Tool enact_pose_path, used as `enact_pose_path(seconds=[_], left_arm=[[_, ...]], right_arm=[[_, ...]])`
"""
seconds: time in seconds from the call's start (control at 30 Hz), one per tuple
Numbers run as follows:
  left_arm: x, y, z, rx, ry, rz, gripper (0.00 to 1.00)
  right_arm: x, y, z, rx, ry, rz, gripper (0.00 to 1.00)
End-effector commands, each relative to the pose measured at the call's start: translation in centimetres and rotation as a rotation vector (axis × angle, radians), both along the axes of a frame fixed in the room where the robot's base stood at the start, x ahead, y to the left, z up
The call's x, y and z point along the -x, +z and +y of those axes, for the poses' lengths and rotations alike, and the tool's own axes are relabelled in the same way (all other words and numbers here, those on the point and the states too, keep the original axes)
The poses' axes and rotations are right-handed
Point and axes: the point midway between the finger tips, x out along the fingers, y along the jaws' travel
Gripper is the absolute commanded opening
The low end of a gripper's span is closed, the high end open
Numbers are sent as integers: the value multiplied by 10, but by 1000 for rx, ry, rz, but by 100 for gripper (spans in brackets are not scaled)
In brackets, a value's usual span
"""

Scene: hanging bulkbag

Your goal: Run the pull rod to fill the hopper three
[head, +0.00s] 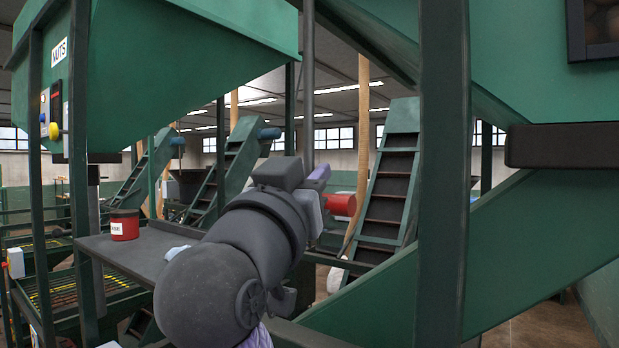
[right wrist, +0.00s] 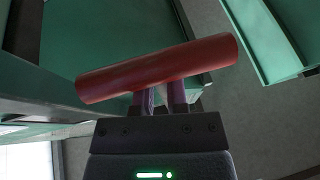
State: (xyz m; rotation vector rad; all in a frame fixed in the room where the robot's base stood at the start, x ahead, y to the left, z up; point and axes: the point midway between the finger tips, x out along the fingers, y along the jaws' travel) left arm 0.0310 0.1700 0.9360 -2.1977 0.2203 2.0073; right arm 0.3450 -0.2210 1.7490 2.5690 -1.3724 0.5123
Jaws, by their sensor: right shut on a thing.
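My right gripper (right wrist: 158,100) is shut on a red cylindrical handle (right wrist: 205,60), the grip of the pull rod. Its fingers clasp the handle near the middle, and both ends stick out. In the head view my right gripper (head: 318,190) reaches away from me, partly hidden behind my wrist. A red cylinder (head: 342,204) shows just beyond it; I cannot tell if it is the same handle. A green hopper marked NUTS (head: 170,60) hangs at upper left. Another green hopper (head: 535,75) is at upper right. I cannot tell which is hopper three. My left gripper is out of view.
A dark upright post (head: 443,180) stands close on the right. A grey table (head: 140,255) bears a red tub (head: 125,224). Inclined conveyors (head: 385,190) stand behind. A switch box with a yellow button (head: 52,120) is at left. A dark bar (head: 562,145) juts in at right.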

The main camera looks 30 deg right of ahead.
Motion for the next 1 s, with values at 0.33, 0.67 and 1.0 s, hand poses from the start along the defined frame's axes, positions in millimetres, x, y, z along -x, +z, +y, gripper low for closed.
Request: enact_pose_path(seconds=[0.33,0.67,1.0], left_arm=[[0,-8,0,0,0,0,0],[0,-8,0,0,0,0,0],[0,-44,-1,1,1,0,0]], right_arm=[[0,-8,0,-1,0,2,0],[0,-8,0,0,0,1,32],[27,-36,42,-3,6,0,32]])
